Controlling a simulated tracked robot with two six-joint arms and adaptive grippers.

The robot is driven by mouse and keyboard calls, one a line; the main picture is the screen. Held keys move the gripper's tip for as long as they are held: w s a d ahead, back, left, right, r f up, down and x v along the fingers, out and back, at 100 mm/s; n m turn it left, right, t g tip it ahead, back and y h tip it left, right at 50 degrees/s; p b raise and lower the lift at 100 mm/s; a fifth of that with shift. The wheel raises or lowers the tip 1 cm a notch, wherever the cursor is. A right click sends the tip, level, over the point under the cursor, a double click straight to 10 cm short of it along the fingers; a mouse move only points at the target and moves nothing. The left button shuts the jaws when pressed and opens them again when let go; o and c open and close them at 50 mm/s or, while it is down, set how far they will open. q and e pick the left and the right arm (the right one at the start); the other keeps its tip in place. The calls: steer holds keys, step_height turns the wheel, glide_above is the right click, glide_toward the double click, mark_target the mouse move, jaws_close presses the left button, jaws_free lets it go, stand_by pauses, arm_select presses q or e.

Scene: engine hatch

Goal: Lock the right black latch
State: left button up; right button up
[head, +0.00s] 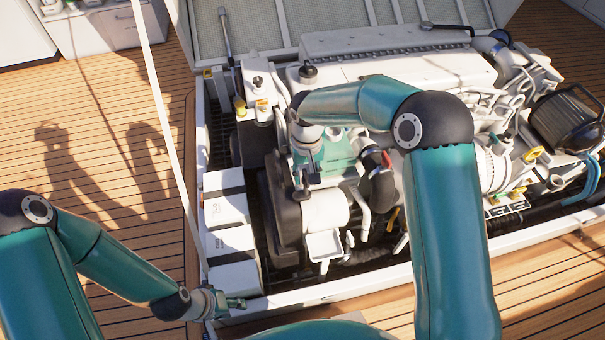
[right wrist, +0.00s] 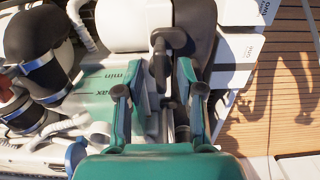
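In the right wrist view, a black T-shaped latch (right wrist: 160,62) stands just beyond my right gripper (right wrist: 159,90). A second dark knob-like piece (right wrist: 171,104) lies between its two spread fingers. I cannot tell for sure which of them is the right black latch. The fingers are open, with no clear contact on either piece. In the head view my right gripper (head: 308,172) reaches down over the engine, beside the teal tank, and its arm hides part of the engine. My left gripper (head: 232,303) is low on the left by the hatch edge, its fingers small and unclear.
The white engine cover (head: 395,58) lies behind my right arm. White boxes (head: 228,210) line the left inside of the hatch. A white pulley-like cylinder (head: 326,210) and a black hose (head: 378,188) are close to my right gripper. The wooden deck (head: 110,110) at left is clear.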

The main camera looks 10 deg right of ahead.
step_height(320, 180, up, 12)
stand_by(0.5)
steer(key=shift+f, duration=0.15)
